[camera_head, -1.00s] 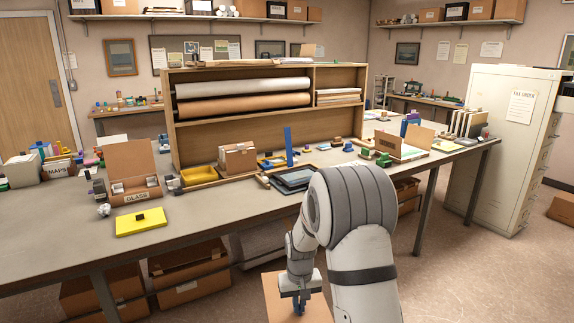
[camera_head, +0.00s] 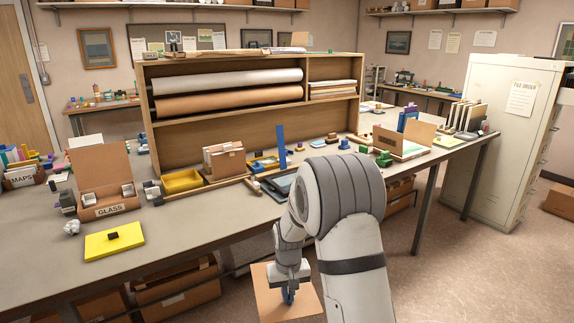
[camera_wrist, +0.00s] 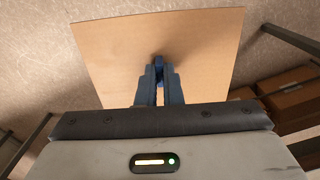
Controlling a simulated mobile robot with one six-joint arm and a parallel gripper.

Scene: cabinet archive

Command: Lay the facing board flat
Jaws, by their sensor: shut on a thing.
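The facing board is a flat tan sheet (camera_head: 268,296) low in front of the table, at the bottom of the head view. My gripper (camera_head: 288,292) is above it, pointing down. In the wrist view the board (camera_wrist: 205,50) fills the upper middle, and my gripper (camera_wrist: 159,75) is shut on a small blue knob (camera_wrist: 158,63) at the board's face. The board hangs clear of the tabletop, over the floor side. The knob is mostly hidden between the fingers.
The grey table (camera_head: 200,235) has a free strip along its front edge. On it are a yellow board (camera_head: 114,244), a GLASS box (camera_head: 108,203), a yellow tray (camera_head: 182,181) and a dark tray (camera_head: 280,185). Cardboard boxes (camera_head: 178,290) sit underneath. A filing cabinet (camera_head: 505,140) stands right.

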